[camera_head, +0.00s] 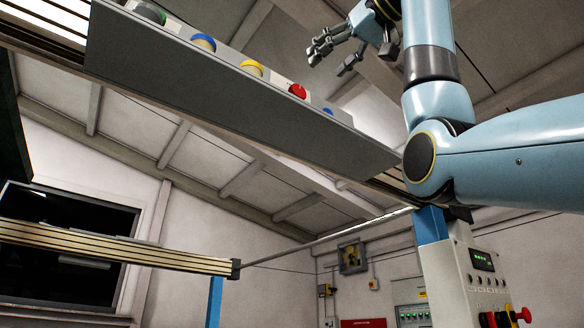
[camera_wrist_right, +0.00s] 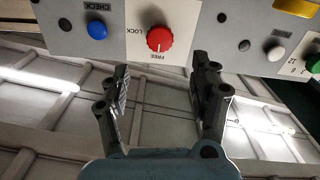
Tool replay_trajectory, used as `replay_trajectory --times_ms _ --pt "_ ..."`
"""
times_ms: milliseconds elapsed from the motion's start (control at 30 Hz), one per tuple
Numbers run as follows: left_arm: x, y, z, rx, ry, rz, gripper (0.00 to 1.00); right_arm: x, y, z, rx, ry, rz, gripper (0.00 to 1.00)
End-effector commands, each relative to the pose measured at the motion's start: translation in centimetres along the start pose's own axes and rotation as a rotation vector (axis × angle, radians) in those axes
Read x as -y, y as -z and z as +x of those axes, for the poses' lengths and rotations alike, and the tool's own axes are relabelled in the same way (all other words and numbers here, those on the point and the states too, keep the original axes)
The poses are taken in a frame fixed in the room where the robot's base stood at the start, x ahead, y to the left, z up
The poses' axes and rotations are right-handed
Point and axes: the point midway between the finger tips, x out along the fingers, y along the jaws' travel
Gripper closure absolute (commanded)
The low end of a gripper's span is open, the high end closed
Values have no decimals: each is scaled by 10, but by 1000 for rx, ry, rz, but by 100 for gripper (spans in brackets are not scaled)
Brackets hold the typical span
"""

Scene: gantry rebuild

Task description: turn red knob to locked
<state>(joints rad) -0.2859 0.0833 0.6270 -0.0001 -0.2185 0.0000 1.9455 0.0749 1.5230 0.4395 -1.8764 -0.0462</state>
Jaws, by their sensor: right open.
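The red knob (camera_head: 297,91) sits on the grey control panel (camera_head: 200,80) in the head view. In the right wrist view the red knob (camera_wrist_right: 159,39) is on a white plate with upside-down labels, LOCK to its left and FREE below it. A small pale mark on the knob seems to face FREE. My right gripper (camera_head: 333,57) is open and empty above and to the right of the knob in the head view. In the wrist view its fingers (camera_wrist_right: 163,75) are spread below the knob, apart from it. My left gripper is not in view.
Yellow (camera_head: 252,68), blue (camera_head: 204,42) and green (camera_head: 150,13) controls line the same panel. A control post (camera_head: 465,275) with a red mushroom button stands lower right.

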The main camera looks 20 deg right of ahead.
Motion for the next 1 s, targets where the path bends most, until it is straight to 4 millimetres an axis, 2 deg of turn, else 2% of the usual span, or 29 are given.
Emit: replay_trajectory --times_ms 300,500,733,933,1000 --pt "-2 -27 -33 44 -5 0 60 0 3 59 6 3 2 37" --pt "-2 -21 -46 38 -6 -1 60 0 2 90 4 1 1 37" --pt "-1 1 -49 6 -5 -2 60 0 0 103 0 1 0 37" --pt "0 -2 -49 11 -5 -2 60 0 0 103 1 1 0 37" --pt "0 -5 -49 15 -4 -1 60 0 0 103 1 1 0 45"
